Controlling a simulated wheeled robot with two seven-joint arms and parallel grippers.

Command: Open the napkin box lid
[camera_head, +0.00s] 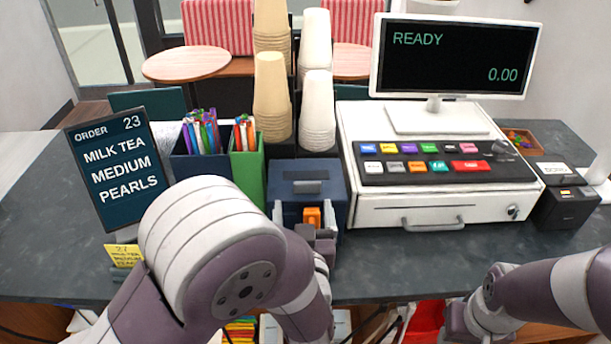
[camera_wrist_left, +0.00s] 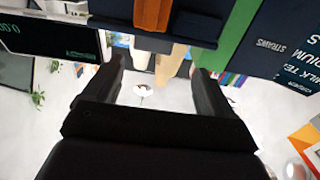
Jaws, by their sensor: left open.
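The napkin box (camera_head: 305,170) is dark blue and stands on the counter between the green holder and the cash register. Its top is closed and bears a grey handle (camera_head: 306,187). An orange part (camera_head: 312,216) sits at its front; it also shows at the top of the left wrist view (camera_wrist_left: 152,14). My left gripper (camera_head: 304,222) is at the box front, its fingers apart on either side of the orange part. In the left wrist view the fingers (camera_wrist_left: 162,80) are wide open with nothing between them. Contact with the box cannot be told.
The cash register (camera_head: 425,210) stands close right of the box. Cup stacks (camera_head: 317,115) stand behind it. The green holder (camera_head: 248,170) and straw bin (camera_head: 200,168) are close left, beside the order sign (camera_head: 117,170). Bare counter (camera_head: 390,262) lies before the register.

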